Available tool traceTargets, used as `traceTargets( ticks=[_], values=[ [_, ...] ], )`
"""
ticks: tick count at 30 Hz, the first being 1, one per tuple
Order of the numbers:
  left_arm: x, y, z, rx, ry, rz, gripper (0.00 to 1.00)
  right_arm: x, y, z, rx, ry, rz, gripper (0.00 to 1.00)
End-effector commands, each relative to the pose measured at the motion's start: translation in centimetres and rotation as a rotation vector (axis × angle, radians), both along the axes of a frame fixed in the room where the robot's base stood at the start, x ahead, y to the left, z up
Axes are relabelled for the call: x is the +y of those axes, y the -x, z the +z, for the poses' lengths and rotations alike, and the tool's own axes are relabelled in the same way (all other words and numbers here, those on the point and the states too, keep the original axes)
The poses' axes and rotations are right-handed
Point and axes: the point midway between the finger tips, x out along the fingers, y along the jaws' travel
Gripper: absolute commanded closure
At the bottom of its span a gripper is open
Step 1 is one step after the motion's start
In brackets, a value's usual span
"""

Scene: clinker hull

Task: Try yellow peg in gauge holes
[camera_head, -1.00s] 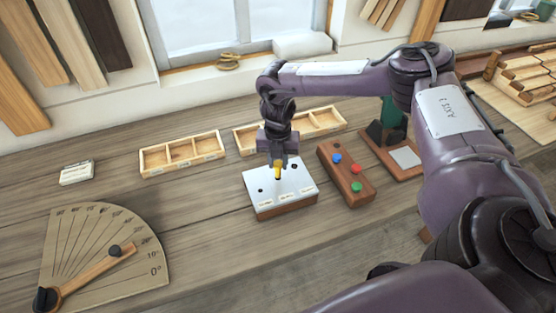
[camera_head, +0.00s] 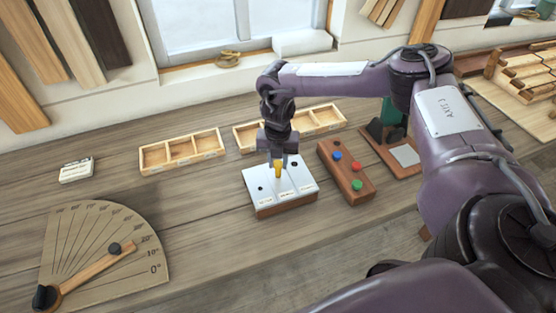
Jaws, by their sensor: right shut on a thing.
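The yellow peg (camera_head: 278,170) is upright between the fingers of my right gripper (camera_head: 277,163), which is shut on it. The peg is over the middle of the gauge block (camera_head: 305,184), a white-topped wooden block with a row of holes and small labels. The peg's lower end is at or just above the middle hole; I cannot tell whether it is inside. A dark hole shows to the left of the peg and another to its right. My left gripper is not in view.
A wooden rack (camera_head: 345,173) with blue, red and green pegs stands just right of the gauge block. Two divided wooden trays (camera_head: 181,152) lie behind. A protractor board (camera_head: 105,250) with a wooden pointer lies at the left front. The bench between is clear.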

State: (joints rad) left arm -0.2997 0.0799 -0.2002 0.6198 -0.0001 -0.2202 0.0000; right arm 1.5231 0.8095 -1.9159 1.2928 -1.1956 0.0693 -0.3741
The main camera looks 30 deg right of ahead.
Motion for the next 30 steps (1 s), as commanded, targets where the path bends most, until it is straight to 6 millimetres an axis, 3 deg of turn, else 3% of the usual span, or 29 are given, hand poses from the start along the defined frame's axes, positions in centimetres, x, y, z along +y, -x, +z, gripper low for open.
traceTargets(
  ticks=[14, 30],
  values=[
    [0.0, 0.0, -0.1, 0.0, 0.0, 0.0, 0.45, 0.0, 0.0, -0.3, 0.0, 0.0, 0.0, 0.95],
    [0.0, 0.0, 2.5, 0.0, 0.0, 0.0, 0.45, 0.0, 0.0, 2.7, 0.001, -0.001, 0.0, 0.95]
  ],
)
